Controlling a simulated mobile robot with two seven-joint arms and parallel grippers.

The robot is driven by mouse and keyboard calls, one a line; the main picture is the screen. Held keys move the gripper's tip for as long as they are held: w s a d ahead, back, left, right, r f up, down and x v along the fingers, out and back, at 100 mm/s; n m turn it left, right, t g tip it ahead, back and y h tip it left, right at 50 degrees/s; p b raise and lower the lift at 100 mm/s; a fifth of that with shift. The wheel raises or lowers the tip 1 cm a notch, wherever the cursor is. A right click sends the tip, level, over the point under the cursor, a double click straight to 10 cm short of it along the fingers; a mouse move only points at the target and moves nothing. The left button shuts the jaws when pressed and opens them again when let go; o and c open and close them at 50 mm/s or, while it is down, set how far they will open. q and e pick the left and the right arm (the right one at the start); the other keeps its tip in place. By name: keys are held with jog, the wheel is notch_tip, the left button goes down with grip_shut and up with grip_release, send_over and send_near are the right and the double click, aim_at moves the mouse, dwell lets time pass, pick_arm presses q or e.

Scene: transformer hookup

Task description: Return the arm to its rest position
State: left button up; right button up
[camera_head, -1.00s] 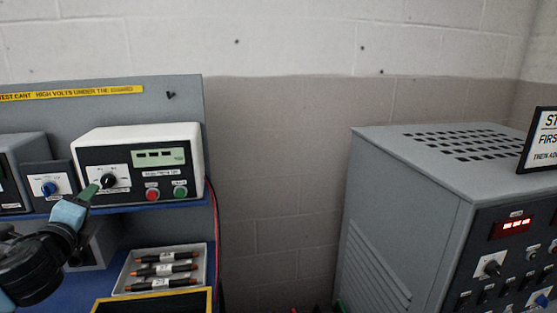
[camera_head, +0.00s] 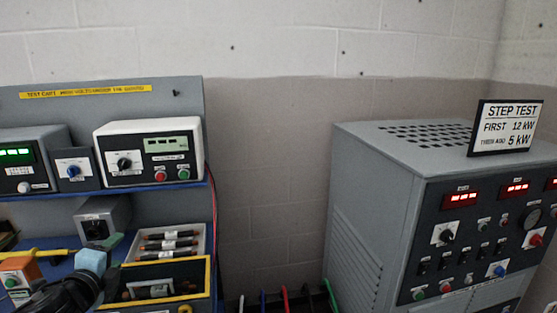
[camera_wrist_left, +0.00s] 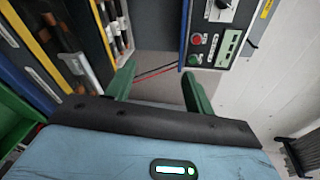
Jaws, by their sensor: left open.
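My left gripper (camera_head: 112,248) is at the lower left of the head view, in front of the blue test cart shelf (camera_head: 150,191). Its jaws are apart and nothing is between them. In the left wrist view its two green fingers (camera_wrist_left: 160,85) stand apart, with wall and red and black leads beyond them. The white meter (camera_head: 150,155) with a black knob, a red button and a green button sits on the upper shelf, clear of the gripper. My right gripper is not in view.
A grey tray (camera_head: 207,240) of several dark cylinders sits on the lower shelf, behind a yellow-edged box (camera_head: 207,275). A grey cabinet (camera_head: 365,190) with red displays and a step test sign (camera_head: 505,128) stands at right. Coloured leads (camera_head: 285,298) hang between cart and cabinet.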

pick_arm(q)
jog(key=s+d+f+n+g+h, duration=0.25)
jog(key=s+d+f, duration=0.25)
jog(key=f, duration=0.6)
jog(key=s+d+f+n+g+h, duration=0.1)
jog(key=s+d+f+n, duration=0.4)
jog(key=f, duration=0.7)
jog(key=s+d+f+n+g, duration=0.1)
jog(key=s+d+f+n, duration=0.3)
jog(key=s, duration=0.5)
jog(key=s+d+f+n+g, duration=0.1)
jog(key=s+d+f+n, duration=0.4)
jog(key=s+f, duration=0.4)
jog(key=shift+s+f+h, duration=0.15)
jog(key=shift+s+h, duration=0.2)
jog(key=shift+s, duration=0.45)
jog(key=shift+g, duration=0.25)
